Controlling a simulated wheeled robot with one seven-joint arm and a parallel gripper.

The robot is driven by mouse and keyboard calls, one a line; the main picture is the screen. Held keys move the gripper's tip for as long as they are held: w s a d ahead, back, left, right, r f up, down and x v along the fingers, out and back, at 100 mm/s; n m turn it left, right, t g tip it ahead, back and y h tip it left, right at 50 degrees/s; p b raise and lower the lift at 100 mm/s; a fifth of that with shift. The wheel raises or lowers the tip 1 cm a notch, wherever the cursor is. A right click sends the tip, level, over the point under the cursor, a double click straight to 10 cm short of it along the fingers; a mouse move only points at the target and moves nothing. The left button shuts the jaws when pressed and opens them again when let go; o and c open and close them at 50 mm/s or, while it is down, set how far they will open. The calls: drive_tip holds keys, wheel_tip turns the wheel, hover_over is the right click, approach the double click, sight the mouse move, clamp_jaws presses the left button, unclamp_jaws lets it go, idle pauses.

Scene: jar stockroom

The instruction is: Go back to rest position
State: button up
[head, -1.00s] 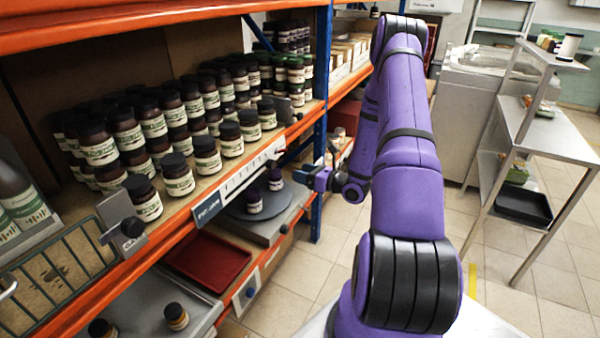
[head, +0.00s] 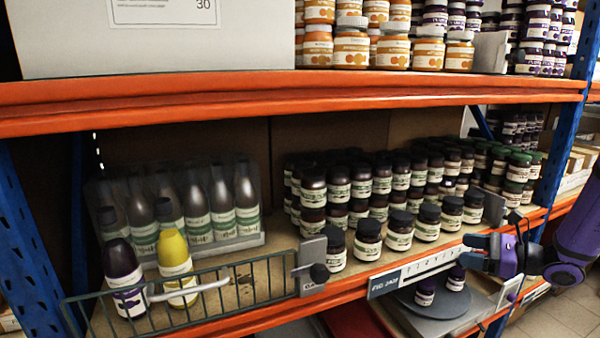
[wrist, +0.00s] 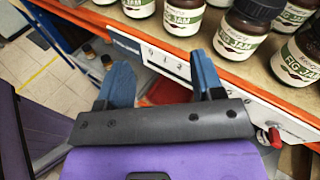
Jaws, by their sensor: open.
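My gripper (head: 479,250) is at the right of the head view, in front of the orange shelf edge (head: 290,307) and beside the white ruler strip (head: 415,271). In the wrist view its blue fingers (wrist: 160,84) are spread apart with nothing between them. Part of my purple arm runs off the right edge of the head view. Fig jam jars (wrist: 184,16) stand on the shelf just beyond the fingers.
Rows of dark jars (head: 368,240) fill the middle shelf. A wire basket (head: 180,300) and bottles (head: 222,205) are at the left. Below the ruler, two small jars (head: 425,292) stand on a grey round plate (head: 440,312). Floor shows at the lower right.

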drive_tip(key=s+a+r+n+g+h, duration=0.4)
drive_tip(key=s+a+r+n+g, duration=0.5)
drive_tip(key=s+a+r+n, duration=0.35)
drive_tip(key=s+r+n+t+h, duration=0.4)
drive_tip(key=s+r+n+h, duration=0.5)
drive_tip(key=s, duration=0.5)
drive_tip(key=shift+a+r+n+t, duration=0.2)
drive_tip(key=shift+r+n+t, duration=0.1)
drive_tip(key=shift+n, duration=0.65)
drive_tip(key=shift+s, duration=0.1)
idle(1.0)
